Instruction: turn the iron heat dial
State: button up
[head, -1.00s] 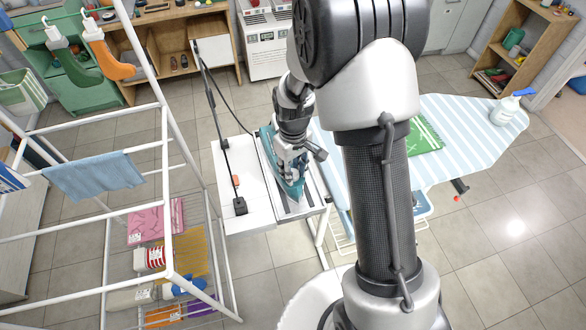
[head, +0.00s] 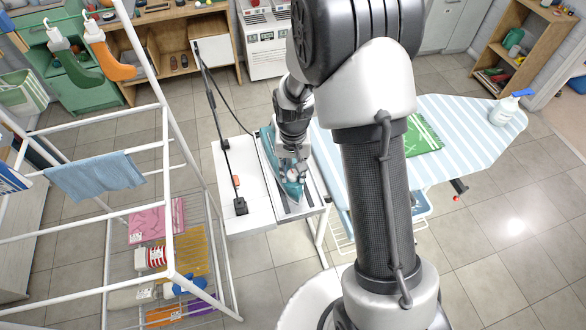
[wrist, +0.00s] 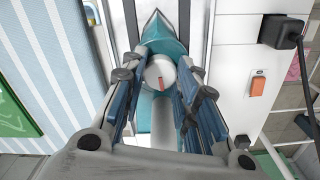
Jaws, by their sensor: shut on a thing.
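The teal iron (head: 292,190) sits on the metal rest at the end of the ironing board; its pointed teal tip (wrist: 158,32) shows at the top of the wrist view. The white round heat dial (wrist: 160,72) with a red mark lies on top of the iron. My gripper (wrist: 160,78) is over the iron, with its fingers on both sides of the dial and shut on it. It also shows from above in the head view (head: 292,165). The fingers and palm hide parts of the iron's body and handle.
A white panel with an orange switch (wrist: 258,87) and a black plug (wrist: 283,32) lies beside the iron. The striped ironing board (head: 462,125) holds a green cloth (head: 424,136) and a spray bottle (head: 506,108). A white drying rack (head: 165,140) stands at left.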

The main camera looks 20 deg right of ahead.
jog(key=m, duration=0.6)
jog(key=shift+m, duration=0.3)
jog(key=m, duration=0.5)
jog(key=shift+p, duration=0.35)
jog(key=shift+m, duration=0.3)
jog(key=o, duration=1.1)
